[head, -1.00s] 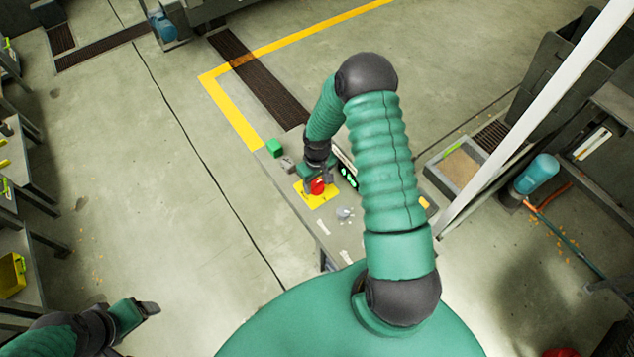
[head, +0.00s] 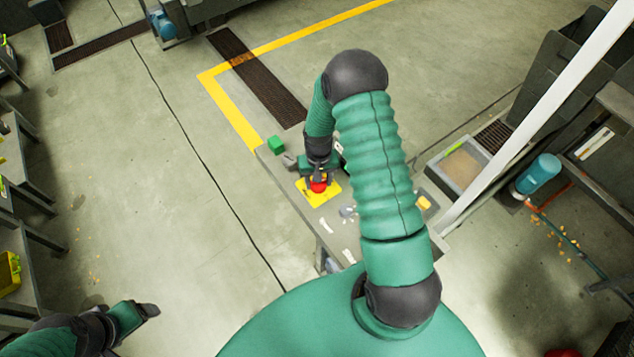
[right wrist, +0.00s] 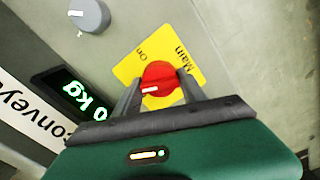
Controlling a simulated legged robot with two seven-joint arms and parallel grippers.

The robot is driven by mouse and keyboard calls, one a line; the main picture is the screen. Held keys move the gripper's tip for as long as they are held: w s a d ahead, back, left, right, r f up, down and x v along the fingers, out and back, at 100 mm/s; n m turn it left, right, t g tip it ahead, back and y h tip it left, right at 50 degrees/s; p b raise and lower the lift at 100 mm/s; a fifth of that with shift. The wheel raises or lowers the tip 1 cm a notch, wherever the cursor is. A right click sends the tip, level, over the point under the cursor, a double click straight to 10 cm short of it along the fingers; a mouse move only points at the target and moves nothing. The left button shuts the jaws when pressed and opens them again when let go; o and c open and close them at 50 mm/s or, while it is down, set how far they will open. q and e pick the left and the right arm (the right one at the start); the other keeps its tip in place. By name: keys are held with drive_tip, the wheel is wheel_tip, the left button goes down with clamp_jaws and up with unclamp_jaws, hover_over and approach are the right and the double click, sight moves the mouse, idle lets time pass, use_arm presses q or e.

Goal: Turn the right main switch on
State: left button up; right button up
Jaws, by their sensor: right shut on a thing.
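The main switch is a red knob (right wrist: 158,76) on a yellow plate (right wrist: 127,70) with the words "Main" and "On". In the head view the red knob (head: 319,186) and yellow plate (head: 325,197) sit on the grey panel below my right arm. My right gripper (right wrist: 160,88) is shut on the red knob, one finger on each side. It also shows in the head view (head: 319,180). A white mark on the knob faces the lower left in the wrist view. My left gripper (head: 148,309) is at the lower left, far from the panel; its jaw gap is unclear.
A grey knob (right wrist: 90,15) and a green-lit "0 kg" display (right wrist: 82,100) are beside the switch. A green block (head: 276,144) is at the panel's far left corner. A tray (head: 462,164) and a white post (head: 530,115) stand to the right. The floor at left is open.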

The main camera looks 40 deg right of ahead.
drive_tip(key=shift+a+f+m, duration=0.15)
drive_tip(key=shift+a+m, duration=0.05)
drive_tip(key=shift+m, duration=0.3)
drive_tip(key=m, duration=0.1)
drive_tip(key=m+b, duration=0.1)
drive_tip(key=shift+s+d+m, duration=0.1)
drive_tip(key=shift+d+m, duration=0.15)
drive_tip(key=shift+m, duration=0.55)
drive_tip(key=m, duration=0.2)
drive_tip(key=shift+a+m+b, duration=0.15)
drive_tip(key=shift+m+b, duration=0.15)
drive_tip(key=shift+b, duration=0.05)
drive_tip(key=m, duration=0.2)
drive_tip(key=shift+m, duration=1.9)
